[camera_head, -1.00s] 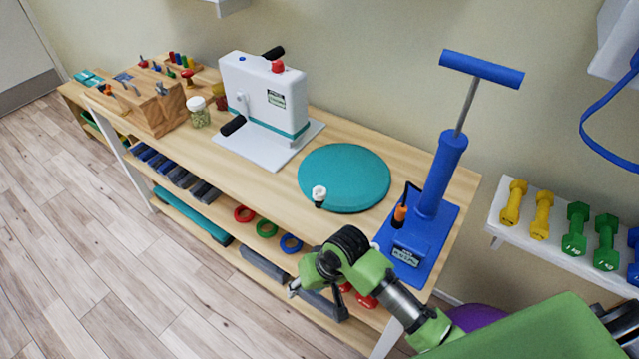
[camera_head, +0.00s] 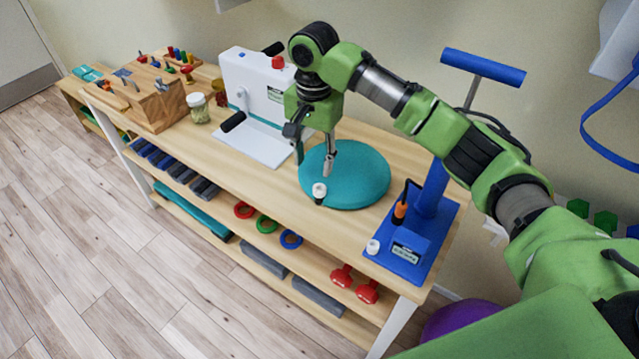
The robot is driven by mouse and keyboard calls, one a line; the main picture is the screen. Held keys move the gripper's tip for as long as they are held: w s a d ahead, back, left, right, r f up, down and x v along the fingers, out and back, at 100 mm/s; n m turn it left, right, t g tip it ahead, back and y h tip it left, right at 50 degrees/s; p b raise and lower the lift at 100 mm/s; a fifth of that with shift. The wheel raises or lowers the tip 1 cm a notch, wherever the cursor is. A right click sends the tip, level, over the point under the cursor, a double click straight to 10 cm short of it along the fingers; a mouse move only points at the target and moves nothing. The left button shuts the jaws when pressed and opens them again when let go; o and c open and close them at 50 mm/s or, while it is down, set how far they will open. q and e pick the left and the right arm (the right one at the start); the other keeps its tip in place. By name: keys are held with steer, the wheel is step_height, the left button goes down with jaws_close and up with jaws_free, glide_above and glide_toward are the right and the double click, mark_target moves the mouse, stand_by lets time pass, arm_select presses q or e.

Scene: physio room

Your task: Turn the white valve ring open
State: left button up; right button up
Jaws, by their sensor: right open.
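The white valve ring (camera_head: 319,189) sits on a short black stem at the front edge of the round teal cushion (camera_head: 365,178), which lies flat on the wooden table. My right gripper (camera_head: 315,160) points down over the left part of the cushion, with its fingers apart and nothing between them. Its fingertips are a little above the ring in the picture and apart from it. The exact height over the cushion is hard to tell. My left gripper is not in view.
The blue pump (camera_head: 431,200) stands right of the cushion, with a small white round part (camera_head: 373,246) at its base. The white crank machine (camera_head: 250,87) stands behind left of my gripper. A jar (camera_head: 198,108) and wooden block (camera_head: 155,104) are farther left.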

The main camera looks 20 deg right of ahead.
mark_target(320, 185)
steer(key=shift+m, duration=0.7)
steer(key=f, duration=0.3)
steer(key=d+f+p, duration=0.1)
steer(key=f, duration=0.3)
steer(key=w+f, duration=0.1)
steer(key=f, duration=0.2)
steer(key=shift+d+f+p, duration=0.25)
steer(key=shift+d+p, duration=0.1)
steer(key=c, duration=1.1)
